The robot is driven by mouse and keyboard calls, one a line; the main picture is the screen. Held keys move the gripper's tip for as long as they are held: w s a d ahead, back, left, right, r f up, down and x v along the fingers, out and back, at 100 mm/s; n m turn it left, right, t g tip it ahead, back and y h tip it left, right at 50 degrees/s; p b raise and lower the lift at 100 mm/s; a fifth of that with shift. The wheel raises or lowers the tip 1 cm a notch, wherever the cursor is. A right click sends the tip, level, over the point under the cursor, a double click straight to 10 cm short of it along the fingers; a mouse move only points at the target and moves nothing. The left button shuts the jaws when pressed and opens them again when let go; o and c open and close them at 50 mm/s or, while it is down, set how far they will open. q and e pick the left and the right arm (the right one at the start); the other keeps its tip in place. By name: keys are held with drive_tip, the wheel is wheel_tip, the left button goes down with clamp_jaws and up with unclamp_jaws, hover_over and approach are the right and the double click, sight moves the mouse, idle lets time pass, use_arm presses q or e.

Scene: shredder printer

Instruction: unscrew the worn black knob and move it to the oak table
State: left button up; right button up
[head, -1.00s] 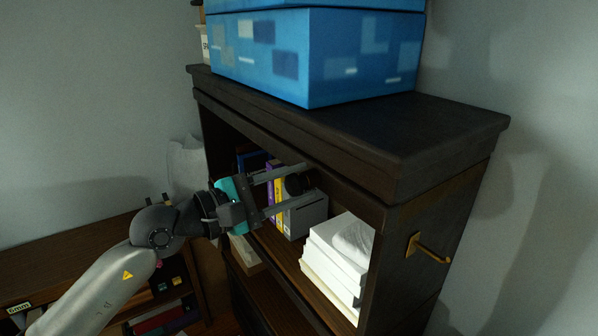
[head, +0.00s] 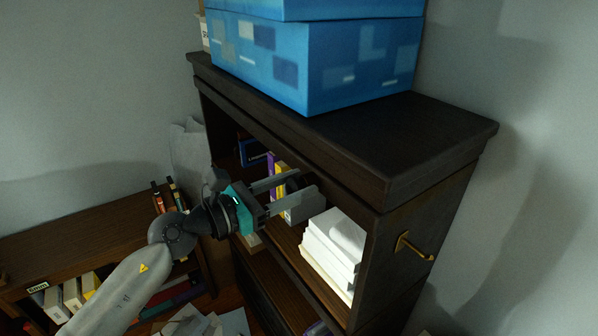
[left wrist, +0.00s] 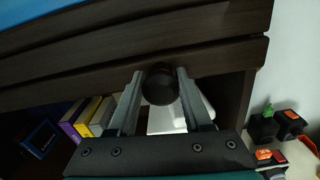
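The worn black knob (left wrist: 160,86) is round and dark, at the lower edge of the dark cabinet's top trim in the left wrist view. My left gripper (left wrist: 160,78) has one finger on each side of the knob, with no clear gap. In the head view my left gripper (head: 303,183) reaches in from the left at the cabinet front, and the knob is mostly hidden between its fingers. Whether the knob is still attached to the cabinet cannot be told. I cannot tell for sure which surface is the oak table.
The dark cabinet (head: 440,130) carries a blue box (head: 310,60) on top. White paper stacks (head: 325,262) and books (head: 282,170) stand inside it. A brass hook (head: 412,247) sticks out of its side.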

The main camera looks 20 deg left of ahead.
use_arm(q)
drive_tip(key=o, duration=0.4)
drive_tip(key=shift+f, duration=0.1)
drive_tip(key=shift+o, duration=0.2)
drive_tip(key=shift+b+v, duration=0.6)
drive_tip(key=shift+v, duration=0.5)
drive_tip(key=shift+s, duration=0.15)
drive_tip(key=m+b, duration=0.5)
drive_tip(key=b, duration=0.1)
drive_tip(key=m+b, duration=0.5)
drive_tip(key=m, duration=0.1)
drive_tip(key=shift+f+b, duration=0.25)
drive_tip(key=shift+b, duration=0.1)
drive_tip(key=shift+m, duration=0.5)
drive_tip(key=shift+r, duration=0.2)
